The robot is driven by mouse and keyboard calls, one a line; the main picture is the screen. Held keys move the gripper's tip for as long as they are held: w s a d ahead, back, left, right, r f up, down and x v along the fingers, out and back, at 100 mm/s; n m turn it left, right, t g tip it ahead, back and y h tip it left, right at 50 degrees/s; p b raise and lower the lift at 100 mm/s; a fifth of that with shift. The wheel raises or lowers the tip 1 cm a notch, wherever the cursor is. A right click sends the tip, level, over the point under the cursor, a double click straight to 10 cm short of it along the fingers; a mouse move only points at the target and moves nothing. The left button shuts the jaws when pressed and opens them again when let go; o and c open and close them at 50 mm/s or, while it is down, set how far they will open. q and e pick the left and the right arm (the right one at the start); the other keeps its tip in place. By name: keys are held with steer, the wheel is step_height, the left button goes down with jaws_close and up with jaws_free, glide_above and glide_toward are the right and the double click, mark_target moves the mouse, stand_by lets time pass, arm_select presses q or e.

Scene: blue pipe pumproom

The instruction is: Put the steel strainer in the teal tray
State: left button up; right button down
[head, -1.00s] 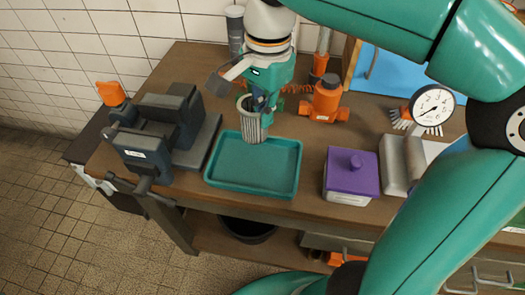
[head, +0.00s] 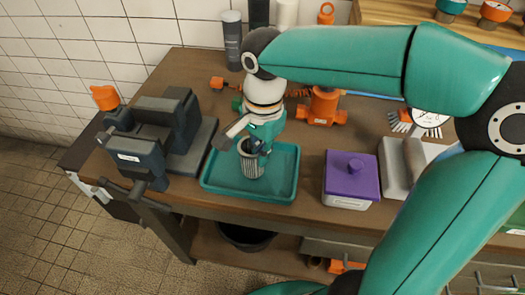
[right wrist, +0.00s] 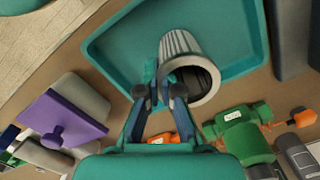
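The steel strainer (head: 251,160) is a ribbed, open-topped metal cylinder, held slightly tilted over the teal tray. The teal tray (head: 222,184) lies on the wooden bench. My right gripper (head: 257,148) is at the strainer's rim; in the right wrist view the fingers (right wrist: 160,92) close on the wall of the strainer (right wrist: 187,58), one finger reaching into its dark opening. I cannot tell whether the strainer's bottom touches the tray floor. My left gripper is not in view.
A dark vise (head: 160,140) stands left of the tray. A purple-lidded box (head: 351,178) stands to the right, and an orange valve (head: 322,107) behind. A green valve part (right wrist: 240,130) lies near the tray in the right wrist view. Bare bench separates tray and box.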

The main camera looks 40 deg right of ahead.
steer(key=c, duration=1.8)
jaws_free()
steer(key=shift+f, duration=0.1)
steer(key=o, duration=0.5)
steer(key=shift+r, duration=0.2)
steer(key=r, duration=0.4)
steer(key=r+p, duration=0.1)
steer(key=r, duration=0.3)
steer(key=r+p, duration=0.1)
steer(key=r, duration=0.2)
steer(key=shift+d+r, duration=0.3)
steer(key=shift+r, duration=0.1)
